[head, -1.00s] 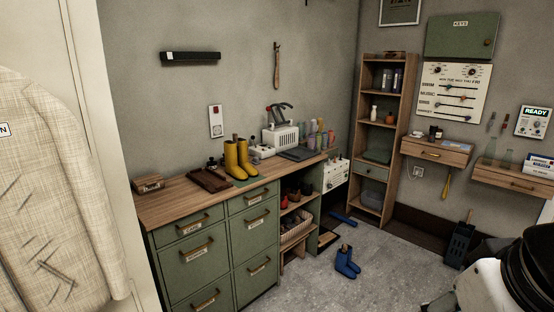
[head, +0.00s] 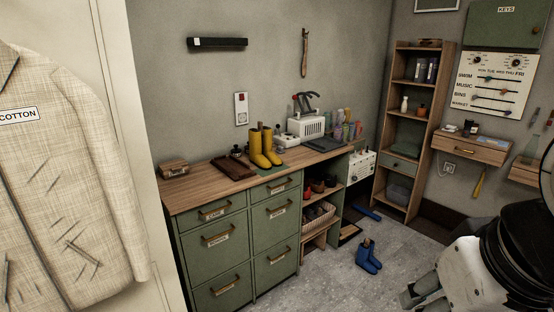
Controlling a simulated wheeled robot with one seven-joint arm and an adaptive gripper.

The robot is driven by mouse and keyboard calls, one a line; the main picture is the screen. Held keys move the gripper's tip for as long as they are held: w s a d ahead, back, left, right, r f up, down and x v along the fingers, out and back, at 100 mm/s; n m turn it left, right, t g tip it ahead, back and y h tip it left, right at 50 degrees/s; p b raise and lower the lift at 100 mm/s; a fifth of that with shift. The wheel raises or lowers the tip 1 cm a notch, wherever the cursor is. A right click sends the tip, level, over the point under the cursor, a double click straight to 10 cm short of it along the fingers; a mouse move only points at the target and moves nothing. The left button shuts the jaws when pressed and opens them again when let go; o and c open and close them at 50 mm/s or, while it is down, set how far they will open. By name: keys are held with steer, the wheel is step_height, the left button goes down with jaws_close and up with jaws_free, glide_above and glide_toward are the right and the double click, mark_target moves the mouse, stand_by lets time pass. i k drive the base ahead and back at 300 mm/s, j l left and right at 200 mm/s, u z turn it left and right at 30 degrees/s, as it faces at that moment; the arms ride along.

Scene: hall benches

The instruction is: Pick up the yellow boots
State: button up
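The yellow boots (head: 264,149) stand upright as a pair on a small green mat (head: 275,170) on the wooden top of the green drawer bench. Brownish pieces stick up out of their tops. My arm shows at the lower right of the head view, well apart from the boots. What may be my gripper (head: 420,291) shows at the arm's lower left, over the floor. Its fingers are too unclear to tell open from shut.
A brown tray (head: 232,168) lies left of the boots and a white appliance (head: 306,127) stands behind them. Blue boots (head: 368,256) stand on the grey floor. A jacket (head: 60,190) hangs at the near left. Floor before the bench looks free.

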mark_target(261, 154)
steer(key=i+l+u, duration=0.1)
steer(key=i+l, duration=0.25)
steer(key=l, duration=0.15)
steer(key=i+l+u, duration=0.1)
steer(key=i+l, duration=0.25)
steer(key=l, duration=0.15)
steer(key=i+l+u, duration=0.1)
steer(key=i+l, duration=0.25)
steer(key=l, duration=0.2)
steer(key=i+l, duration=0.3)
steer(key=l, duration=0.25)
steer(key=i+l+u, duration=0.15)
steer(key=i+l, duration=0.15)
steer(key=l, duration=0.25)
steer(key=i+l+u, duration=0.1)
steer(key=i+l, duration=0.15)
steer(key=l, duration=0.35)
steer(key=i+l+u, duration=0.1)
steer(key=i+l, duration=0.15)
steer(key=l, duration=0.4)
steer(key=i+l+u, duration=0.1)
steer(key=i+l, duration=0.15)
steer(key=l, duration=0.35)
